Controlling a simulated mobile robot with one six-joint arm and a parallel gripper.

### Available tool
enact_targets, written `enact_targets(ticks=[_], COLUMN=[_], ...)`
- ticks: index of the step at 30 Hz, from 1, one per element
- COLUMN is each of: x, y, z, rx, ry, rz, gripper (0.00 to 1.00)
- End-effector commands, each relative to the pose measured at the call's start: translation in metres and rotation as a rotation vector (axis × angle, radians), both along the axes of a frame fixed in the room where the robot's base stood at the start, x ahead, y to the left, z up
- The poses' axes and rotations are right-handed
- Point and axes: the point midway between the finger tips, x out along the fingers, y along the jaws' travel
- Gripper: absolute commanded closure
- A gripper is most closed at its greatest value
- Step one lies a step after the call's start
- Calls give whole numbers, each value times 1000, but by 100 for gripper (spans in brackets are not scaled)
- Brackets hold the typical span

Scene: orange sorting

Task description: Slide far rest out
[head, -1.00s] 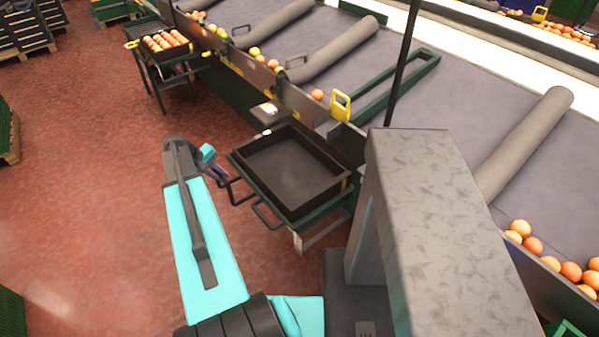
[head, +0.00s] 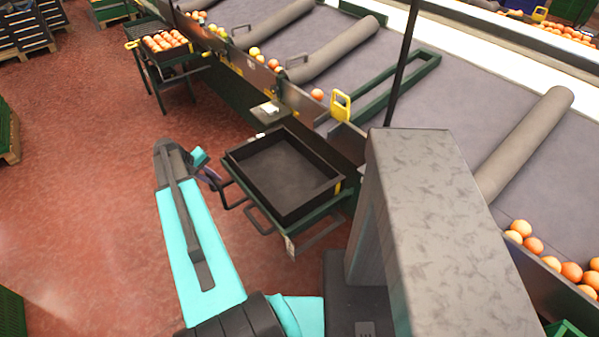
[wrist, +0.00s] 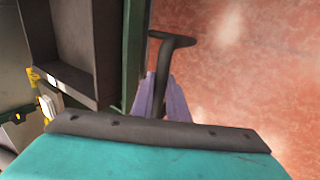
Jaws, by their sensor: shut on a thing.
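A black empty tray (head: 232,163) lies on a green rest (head: 318,212) beside the sorting line in the head view. Two dark handles stick out from the rest's left side, a far one (head: 233,203) and a near one (head: 258,224). My gripper (head: 212,180) is at the far handle, with its fingertips small and partly hidden behind the arm. In the wrist view, its purple fingers (wrist: 160,95) are closed around the dark bar of the handle (wrist: 172,41). The tray's dark wall (wrist: 97,50) and the green rest edge (wrist: 134,50) show to their left.
A farther stand holds a tray of oranges (head: 165,42). A small pale-topped box (head: 268,111) sits behind the black tray. The conveyor with grey rollers (head: 345,48) runs along the right. The red floor (head: 90,170) at left is clear.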

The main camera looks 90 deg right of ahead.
Motion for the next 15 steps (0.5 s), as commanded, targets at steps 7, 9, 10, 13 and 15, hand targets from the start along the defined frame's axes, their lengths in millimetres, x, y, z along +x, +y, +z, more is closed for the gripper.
enact_targets(ticks=[7,9,10,13,15], x=[8,10,10,13,15], y=[5,6,7,9,10], z=[1,1,1,1,1], rx=[-2,-2,-2,-2,-2], ry=[-2,-2,-2,-2,-2], rz=[4,4,3,3,3], gripper=[100,100,100,100,100])
